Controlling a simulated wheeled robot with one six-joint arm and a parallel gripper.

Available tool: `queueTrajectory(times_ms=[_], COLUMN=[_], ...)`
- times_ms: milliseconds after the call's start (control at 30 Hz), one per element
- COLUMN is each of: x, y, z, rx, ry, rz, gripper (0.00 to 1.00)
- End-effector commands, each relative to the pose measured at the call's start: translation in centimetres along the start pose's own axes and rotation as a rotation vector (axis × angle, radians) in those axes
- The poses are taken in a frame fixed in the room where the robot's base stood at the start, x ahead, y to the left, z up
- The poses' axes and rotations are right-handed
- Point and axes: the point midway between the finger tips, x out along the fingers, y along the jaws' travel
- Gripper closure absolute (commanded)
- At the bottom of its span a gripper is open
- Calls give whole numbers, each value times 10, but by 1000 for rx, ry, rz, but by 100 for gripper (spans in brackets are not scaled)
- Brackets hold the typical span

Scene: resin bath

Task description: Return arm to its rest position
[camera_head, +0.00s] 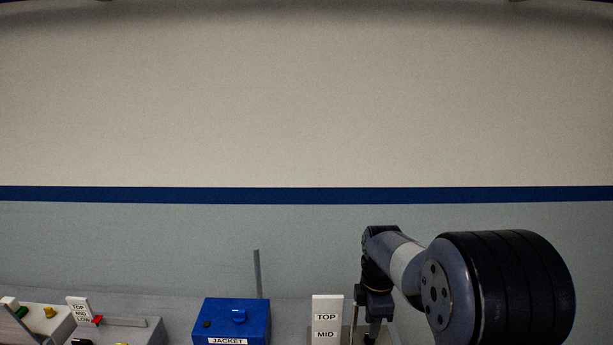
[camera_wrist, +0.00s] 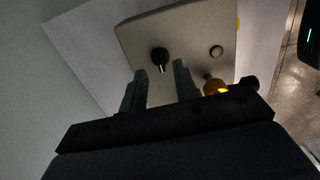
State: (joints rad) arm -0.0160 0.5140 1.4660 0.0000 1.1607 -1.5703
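My arm (camera_head: 408,262) reaches in from the right in the head view, bent, with its end pointing down. My gripper (camera_head: 374,314) hangs just right of a white sign marked TOP and MID (camera_head: 327,306); its tips are hard to make out there. In the wrist view my gripper (camera_wrist: 158,80) shows two dark fingers apart, with nothing held between them.
A blue box labelled JACKET (camera_head: 228,314) stands left of the white sign, with a thin grey post (camera_head: 257,272) behind it. Grey control boxes (camera_head: 140,331) with a TOP, MID, LOW plate (camera_head: 80,310) are at lower left. The space above, before the wall (camera_head: 300,110), is clear.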

Motion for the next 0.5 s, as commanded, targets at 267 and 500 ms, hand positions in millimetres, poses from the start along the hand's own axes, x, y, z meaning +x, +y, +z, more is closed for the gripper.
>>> queueTrajectory(times_ms=[267,500], x=[-57,-49], y=[1,-1], z=[0,0], rx=[0,0], ry=[0,0], rz=[6,-7], gripper=[71,71])
